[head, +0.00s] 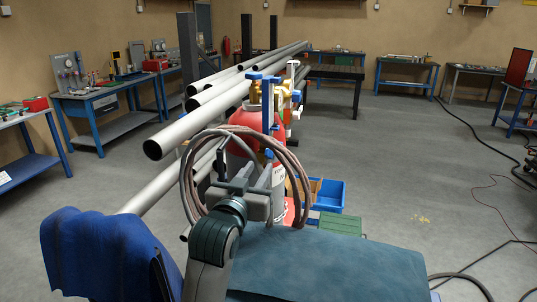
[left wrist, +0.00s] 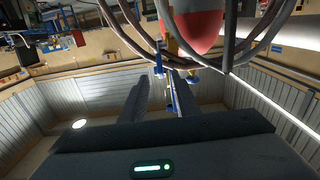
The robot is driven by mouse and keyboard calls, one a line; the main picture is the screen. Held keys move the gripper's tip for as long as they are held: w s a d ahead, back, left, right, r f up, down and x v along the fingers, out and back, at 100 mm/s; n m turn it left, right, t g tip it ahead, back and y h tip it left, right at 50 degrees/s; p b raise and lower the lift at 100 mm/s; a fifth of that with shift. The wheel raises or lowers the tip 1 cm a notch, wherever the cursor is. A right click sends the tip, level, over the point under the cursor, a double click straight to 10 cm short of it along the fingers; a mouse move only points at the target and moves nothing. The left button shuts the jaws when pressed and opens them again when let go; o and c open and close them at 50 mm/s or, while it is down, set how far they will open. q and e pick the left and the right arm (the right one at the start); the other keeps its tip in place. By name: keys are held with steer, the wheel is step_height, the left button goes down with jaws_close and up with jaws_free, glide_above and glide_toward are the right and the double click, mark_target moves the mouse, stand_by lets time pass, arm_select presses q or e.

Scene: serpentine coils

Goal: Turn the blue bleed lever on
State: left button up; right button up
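A red gas cylinder (head: 272,124) stands ahead, with brass valve fittings (head: 255,93) on top and brown hose coils (head: 186,180) hanging in front. Blue parts show there: a flat handle (head: 262,77) on top, an upright bar (head: 267,108) below, and a small piece (head: 296,97) to the right. I cannot tell which is the bleed lever. My left gripper (head: 255,168) is in front of the cylinder among the coils, its fingers apart and empty. The left wrist view shows both fingers (left wrist: 162,90) spread, with blue parts (left wrist: 158,62) beyond their tips. My right gripper is out of view.
Long grey pipes (head: 215,100) run from the back to the left of the cylinder. A blue bin (head: 326,194) and a green box (head: 338,226) sit on the floor to the right. Workbenches (head: 92,106) line the walls. The floor further right is mostly open, with cables.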

mark_target(267, 157)
arm_select(q)
steer(key=w, duration=0.3)
steer(key=w+d, duration=0.1)
steer(key=w, duration=0.2)
steer(key=w+d, duration=0.1)
steer(key=w, duration=0.3)
steer(key=shift+c, duration=0.7)
jaws_close()
